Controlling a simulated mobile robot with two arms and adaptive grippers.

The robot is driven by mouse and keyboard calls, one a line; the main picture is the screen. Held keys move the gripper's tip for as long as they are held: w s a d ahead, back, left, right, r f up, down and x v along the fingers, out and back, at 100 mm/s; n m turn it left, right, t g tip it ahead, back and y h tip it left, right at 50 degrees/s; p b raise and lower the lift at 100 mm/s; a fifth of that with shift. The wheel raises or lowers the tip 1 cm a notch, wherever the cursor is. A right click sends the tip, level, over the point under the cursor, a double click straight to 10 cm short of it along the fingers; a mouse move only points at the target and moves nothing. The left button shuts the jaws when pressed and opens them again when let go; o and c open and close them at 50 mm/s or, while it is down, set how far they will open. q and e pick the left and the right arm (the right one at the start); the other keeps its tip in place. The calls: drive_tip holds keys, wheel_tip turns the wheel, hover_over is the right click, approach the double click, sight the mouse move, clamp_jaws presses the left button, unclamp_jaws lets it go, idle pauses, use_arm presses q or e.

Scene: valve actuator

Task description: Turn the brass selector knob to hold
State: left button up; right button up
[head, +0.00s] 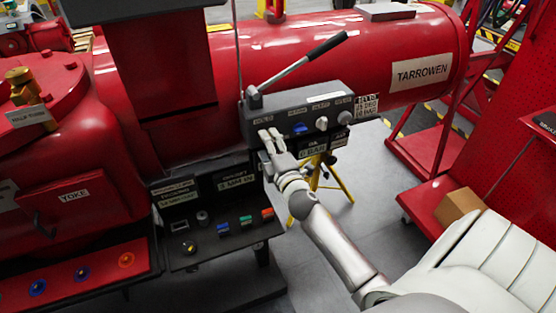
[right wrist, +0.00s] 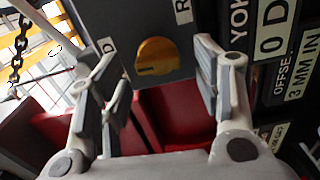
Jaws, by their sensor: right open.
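The brass selector knob (right wrist: 157,58) is on a dark panel face in the right wrist view, with a short dark mark near its lower edge. Partly cut-off labels lie on either side of it. My right gripper (right wrist: 152,75) is open, with one finger on each side of the knob. I see gaps between the fingers and the knob, and nothing is held. In the head view my right gripper (head: 268,140) is at the left end of the grey control box (head: 310,104) and hides the knob. My left gripper is not in view.
The box also carries a blue knob (head: 300,128), pale knobs (head: 322,123) and a long black-handled lever (head: 300,62). Behind it is the red TARROWEN cylinder (head: 420,70). A lower panel with coloured buttons (head: 246,220) stands below left. A yellow tripod (head: 335,180) is beneath.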

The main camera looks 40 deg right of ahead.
drive_tip(key=v, duration=1)
drive_tip(key=shift+s, duration=0.35)
drive_tip(key=shift+a, duration=0.15)
drive_tip(key=s+a+f+m+g+y, duration=0.1)
drive_tip(key=s+a+f+m+g, duration=0.2)
drive_tip(key=f, duration=0.9)
drive_tip(key=s+a+f+m+g+y, duration=0.1)
drive_tip(key=s+a+f+g, duration=0.2)
drive_tip(key=f, duration=0.9)
drive_tip(key=s+a+f+m+g+y, duration=0.15)
drive_tip(key=s+f, duration=0.35)
drive_tip(key=f, duration=0.7)
drive_tip(key=s+a+f+m+g, duration=0.1)
drive_tip(key=s+f+m+g, duration=0.1)
drive_tip(key=s+f, duration=0.4)
drive_tip(key=s+a+f+m+g, duration=0.1)
drive_tip(key=s+f+g, duration=0.3)
drive_tip(key=s, duration=0.9)
drive_tip(key=s+a+f+m+g, duration=0.1)
drive_tip(key=s+f+m+g, duration=0.2)
drive_tip(key=s+f, duration=0.4)
drive_tip(key=s, duration=0.3)
drive_tip(key=shift+s+a+f+m, duration=0.2)
drive_tip(key=shift+s+f+m, duration=0.1)
drive_tip(key=shift+s+m, duration=0.05)
drive_tip(key=shift+y, duration=0.25)
